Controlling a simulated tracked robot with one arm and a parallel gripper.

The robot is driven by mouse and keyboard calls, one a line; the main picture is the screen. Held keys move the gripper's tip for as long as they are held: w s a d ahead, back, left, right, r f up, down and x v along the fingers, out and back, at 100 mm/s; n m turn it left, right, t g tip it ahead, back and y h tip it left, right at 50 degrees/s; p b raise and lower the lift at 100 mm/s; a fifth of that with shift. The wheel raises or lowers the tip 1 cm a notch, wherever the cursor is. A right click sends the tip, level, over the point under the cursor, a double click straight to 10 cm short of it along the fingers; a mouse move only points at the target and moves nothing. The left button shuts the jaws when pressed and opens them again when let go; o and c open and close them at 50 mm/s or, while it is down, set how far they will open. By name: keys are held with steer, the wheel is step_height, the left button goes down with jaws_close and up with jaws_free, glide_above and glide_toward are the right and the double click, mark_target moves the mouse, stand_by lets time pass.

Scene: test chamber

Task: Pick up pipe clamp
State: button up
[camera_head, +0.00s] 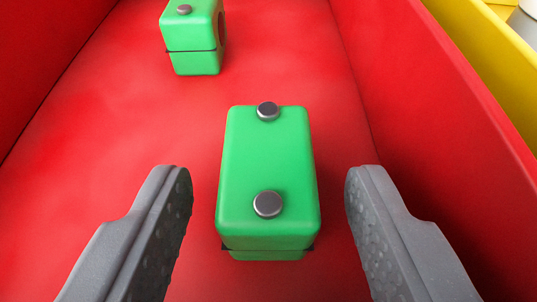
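A green pipe clamp (268,160) with two grey bolt heads on its top face sits on the red floor of a bin. A dark seam shows near its lower edge. My gripper (268,190) is open, with one grey textured finger on each side of this clamp. There is a visible gap between each finger and the clamp. A second green pipe clamp (192,40) lies farther off at the upper left, cut by the top edge of the view. It shows a bolt head, a dark seam and part of a round opening on its right side.
The red bin (110,130) has a sloping wall on the left and another on the right. A yellow container (490,50) stands beyond the right wall, with a partly seen light object in the top right corner. The bin floor between the two clamps is clear.

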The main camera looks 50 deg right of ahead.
steer(key=c, duration=0.8)
steer(key=shift+c, duration=0.2)
